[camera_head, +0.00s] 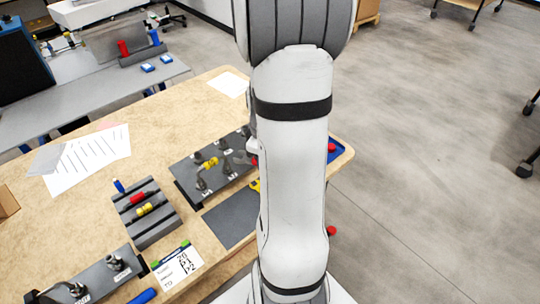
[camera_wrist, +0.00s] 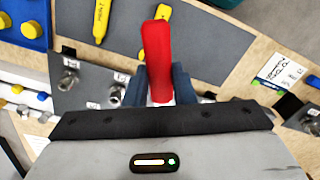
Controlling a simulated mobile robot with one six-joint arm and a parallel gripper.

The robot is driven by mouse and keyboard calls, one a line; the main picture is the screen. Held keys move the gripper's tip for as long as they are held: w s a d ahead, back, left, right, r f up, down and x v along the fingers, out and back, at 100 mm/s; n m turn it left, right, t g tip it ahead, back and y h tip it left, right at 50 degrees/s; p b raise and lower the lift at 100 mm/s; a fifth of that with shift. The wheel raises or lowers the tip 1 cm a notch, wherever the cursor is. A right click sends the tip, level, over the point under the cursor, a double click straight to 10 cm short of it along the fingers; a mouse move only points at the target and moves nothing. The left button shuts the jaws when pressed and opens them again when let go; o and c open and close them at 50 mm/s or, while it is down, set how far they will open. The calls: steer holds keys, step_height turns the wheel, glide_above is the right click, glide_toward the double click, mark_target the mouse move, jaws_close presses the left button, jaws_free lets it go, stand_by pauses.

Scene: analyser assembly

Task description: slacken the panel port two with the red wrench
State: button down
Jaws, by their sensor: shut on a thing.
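The red wrench (camera_wrist: 157,50) stands out from my gripper (camera_wrist: 160,85) in the wrist view. The gripper's dark blue fingers are shut on it, and the wrench's working end is not clear. The grey port panel (camera_wrist: 88,92) shows at the left of the wrist view, apart from the wrench, with metal fittings and small white labels. In the head view the panel (camera_head: 185,178) lies on the table left of my arm, with several fittings and a yellow part. The labels are too small to tell which is port two. My arm hides the gripper and wrench in the head view.
A blue tray (camera_wrist: 30,42) stands at the upper left of the wrist view. In the head view, a grey slotted holder (camera_head: 150,232) and a written card (camera_head: 178,266) are left of the mat.

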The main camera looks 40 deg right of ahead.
steer(key=a+f+m+b, duration=0.2)
steer(key=a+f+m, duration=0.3)
steer(key=a+m, duration=0.5)
steer(key=shift+w+a+f+m, duration=0.15)
steer(key=shift+w+a+m, duration=0.2)
steer(key=shift+a, duration=0.65)
steer(key=shift+w+d+f+b, duration=0.3)
steer(key=shift+w+f+b, duration=0.2)
steer(key=shift+f+b, duration=0.25)
steer(key=shift+w+d+f+b, duration=0.25)
steer(key=shift+w+f+b, duration=0.25)
steer(key=shift+f+b, duration=0.25)
steer(key=shift+w, duration=0.1)
